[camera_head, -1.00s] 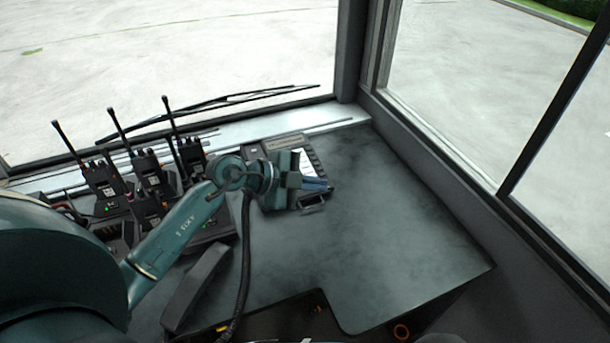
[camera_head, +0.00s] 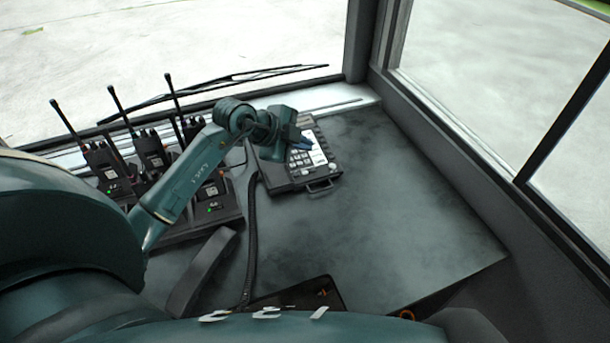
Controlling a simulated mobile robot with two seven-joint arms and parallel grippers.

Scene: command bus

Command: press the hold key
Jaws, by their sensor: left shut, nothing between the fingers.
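A black desk phone unit (camera_head: 322,171) with pale keys (camera_head: 318,155) lies on the grey console, right of the radios. My left gripper (camera_head: 305,145) is over the upper part of its key area, with its blue fingertips shut and empty. I cannot tell whether the fingertips touch a key. The hold key cannot be picked out, as the labels are too small and the gripper and wrist cover part of the unit. My right gripper is not in view.
Several handheld radios with antennas (camera_head: 152,152) stand in a charger at the left. A black handset (camera_head: 200,270) and its cord (camera_head: 252,235) lie in front of the unit. The console surface (camera_head: 400,200) to the right is clear. The windscreen ledge is behind.

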